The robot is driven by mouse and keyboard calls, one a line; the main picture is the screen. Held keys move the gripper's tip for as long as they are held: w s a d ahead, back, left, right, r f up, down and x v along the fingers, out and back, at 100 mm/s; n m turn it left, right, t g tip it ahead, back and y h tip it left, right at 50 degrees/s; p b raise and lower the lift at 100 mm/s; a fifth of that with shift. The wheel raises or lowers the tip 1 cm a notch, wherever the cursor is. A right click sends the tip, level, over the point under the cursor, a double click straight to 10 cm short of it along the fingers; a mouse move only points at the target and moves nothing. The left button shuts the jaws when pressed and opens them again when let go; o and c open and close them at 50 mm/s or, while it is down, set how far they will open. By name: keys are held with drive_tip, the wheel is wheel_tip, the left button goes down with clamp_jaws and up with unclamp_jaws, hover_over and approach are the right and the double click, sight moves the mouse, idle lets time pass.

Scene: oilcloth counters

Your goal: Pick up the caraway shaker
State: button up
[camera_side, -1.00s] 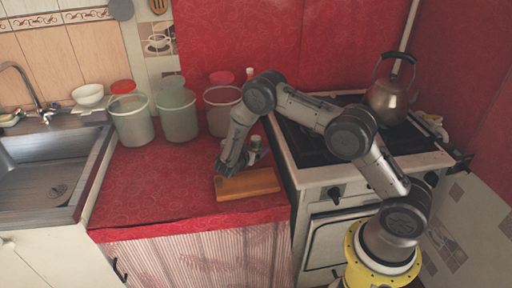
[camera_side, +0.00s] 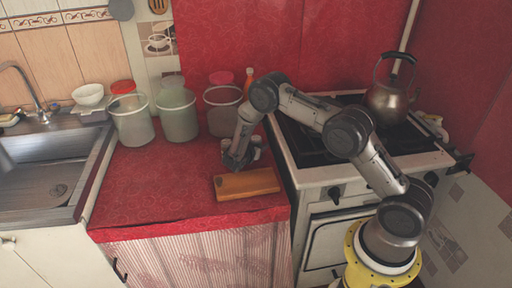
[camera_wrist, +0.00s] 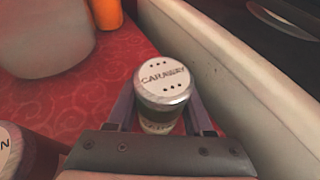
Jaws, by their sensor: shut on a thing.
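The caraway shaker (camera_wrist: 162,84) has a pale lid marked "CARAWAY" with small dark holes, seen from above in the wrist view. My gripper (camera_wrist: 161,112) has one finger on each side of the shaker and is shut on it. In the side view my gripper (camera_side: 238,162) is low over the red counter, behind the wooden board. The shaker is mostly hidden there; I cannot tell whether its base touches the counter.
A second shaker (camera_wrist: 12,150) stands at the lower left of the wrist view. An orange bottle (camera_wrist: 105,14) and a large container (camera_wrist: 45,38) are beyond. The wooden board (camera_side: 246,184) lies in front, and the stove (camera_side: 322,172) borders the counter on the right.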

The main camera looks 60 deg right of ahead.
clamp_jaws()
